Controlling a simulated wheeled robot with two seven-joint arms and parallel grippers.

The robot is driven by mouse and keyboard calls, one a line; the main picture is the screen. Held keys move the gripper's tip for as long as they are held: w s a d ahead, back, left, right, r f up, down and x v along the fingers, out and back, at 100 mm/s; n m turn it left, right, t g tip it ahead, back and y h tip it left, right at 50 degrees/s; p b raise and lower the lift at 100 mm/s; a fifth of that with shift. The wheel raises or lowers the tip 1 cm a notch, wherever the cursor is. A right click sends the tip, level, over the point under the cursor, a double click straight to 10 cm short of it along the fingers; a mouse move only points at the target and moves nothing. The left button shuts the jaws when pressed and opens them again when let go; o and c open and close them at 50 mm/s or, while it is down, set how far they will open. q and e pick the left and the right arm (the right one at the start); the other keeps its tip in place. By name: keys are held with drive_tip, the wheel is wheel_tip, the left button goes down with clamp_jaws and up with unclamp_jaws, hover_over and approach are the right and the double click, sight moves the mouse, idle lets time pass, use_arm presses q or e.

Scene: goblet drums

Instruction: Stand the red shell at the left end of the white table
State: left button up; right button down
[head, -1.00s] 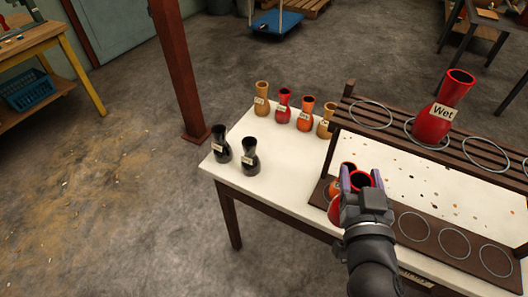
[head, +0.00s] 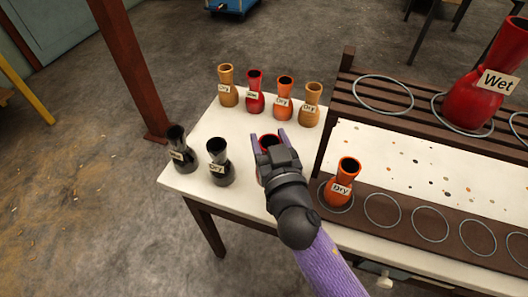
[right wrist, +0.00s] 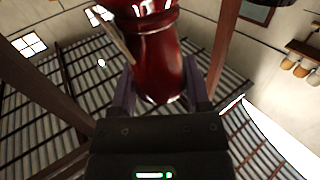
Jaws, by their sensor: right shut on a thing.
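My right gripper (head: 268,137) is shut on a red shell (head: 268,144), which is mostly hidden behind the gripper in the head view. In the right wrist view the glossy red shell (right wrist: 158,62) stands between the two fingers. The gripper and shell are over the left part of the white table (head: 210,125), right of the two black shells. Whether the shell touches the tabletop is hidden. My left gripper is not in view.
Two black shells (head: 219,163) stand at the front left. Several tan, red and orange shells (head: 284,100) line the back edge. An orange shell (head: 339,187) stands on the lower ringed rack (head: 385,232); a large red "Wet" shell (head: 475,100) stands on the upper rack (head: 400,115).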

wheel_tip(320, 180, down, 4)
drive_tip(key=shift+f+b, duration=0.15)
drive_tip(key=shift+b, duration=1.1)
drive_tip(key=shift+r, duration=0.25)
drive_tip(key=shift+f, duration=0.15)
drive_tip(key=shift+c, duration=0.3)
unclamp_jaws()
